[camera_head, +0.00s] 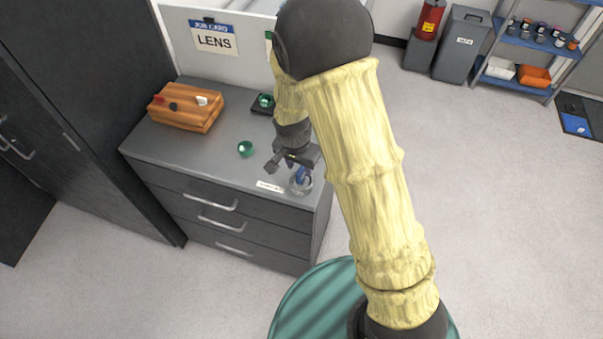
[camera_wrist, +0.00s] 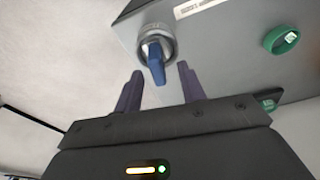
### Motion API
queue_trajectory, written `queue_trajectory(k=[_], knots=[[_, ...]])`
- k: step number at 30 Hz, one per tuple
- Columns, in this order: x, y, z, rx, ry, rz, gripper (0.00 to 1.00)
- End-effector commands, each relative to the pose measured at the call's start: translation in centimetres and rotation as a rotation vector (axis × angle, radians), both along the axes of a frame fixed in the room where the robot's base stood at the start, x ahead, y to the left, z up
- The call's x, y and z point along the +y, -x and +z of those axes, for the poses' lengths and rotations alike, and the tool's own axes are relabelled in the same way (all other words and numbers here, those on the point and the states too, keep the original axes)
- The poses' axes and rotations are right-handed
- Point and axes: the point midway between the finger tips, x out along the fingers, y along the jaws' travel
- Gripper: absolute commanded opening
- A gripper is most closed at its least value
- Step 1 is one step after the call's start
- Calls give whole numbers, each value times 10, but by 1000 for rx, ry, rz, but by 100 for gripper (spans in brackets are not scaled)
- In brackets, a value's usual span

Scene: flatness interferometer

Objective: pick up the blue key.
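The blue key (camera_wrist: 156,62) shows in the wrist view, in a round clear or grey holder (camera_wrist: 150,36) near the cabinet's edge. In the head view the blue key (camera_head: 299,174) is a small blue shape in a round glass-like dish (camera_head: 301,186) at the cabinet's front right corner. My gripper (camera_wrist: 160,84) is open, with its two dark fingers apart and nothing between their tips but the lower end of the key in line with the gap. In the head view my gripper (camera_head: 293,160) hangs just above the dish and partly hides it.
On the cabinet top (camera_head: 215,150) are a green ring (camera_head: 245,149), an orange wooden block (camera_head: 186,107) with small items, and a dark pad (camera_head: 262,104) with a green piece. A white label (camera_head: 270,187) lies by the dish. A tall dark cabinet (camera_head: 85,90) stands at left.

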Motion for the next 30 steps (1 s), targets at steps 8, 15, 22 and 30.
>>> queue_trajectory(k=[8, 15, 22, 30], knots=[[-6, -2, -31, 4, 2, -1, 40], [-6, -4, -41, 0, 0, 0, 40], [-6, -4, -41, 0, 0, 0, 40], [-6, -4, -41, 0, 0, 0, 28]])
